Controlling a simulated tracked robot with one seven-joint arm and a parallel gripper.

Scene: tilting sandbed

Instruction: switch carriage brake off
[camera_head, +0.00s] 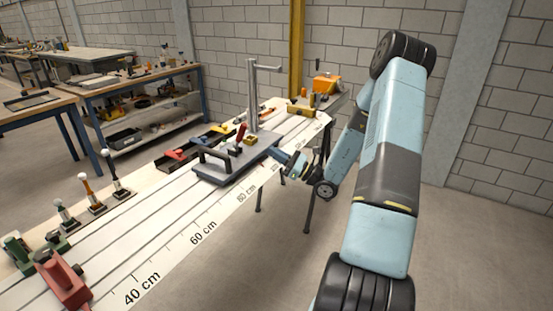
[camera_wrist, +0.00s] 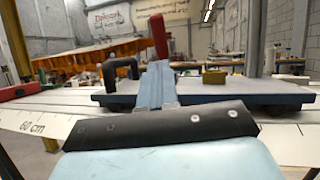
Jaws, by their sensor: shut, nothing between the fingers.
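The carriage (camera_head: 232,176) is a dark blue-grey plate on the white bench, with a black handle (camera_head: 215,158) and a lever with a red grip (camera_head: 240,133). In the wrist view the carriage (camera_wrist: 270,92) lies across the middle, and the red lever (camera_wrist: 158,36) stands up, leaning slightly left. My gripper (camera_head: 277,154) is at the carriage's right edge in the head view, apart from the lever. In the wrist view my gripper (camera_wrist: 155,75) is shut and empty, pointing at the lever. It hides the lever's lower part. No brake label is readable.
A grey post with a side arm (camera_head: 253,95) rises behind the lever. A small yellow block (camera_head: 251,140) sits on the carriage. Small levers (camera_head: 92,194) stand at left. The bench's front strip is clear.

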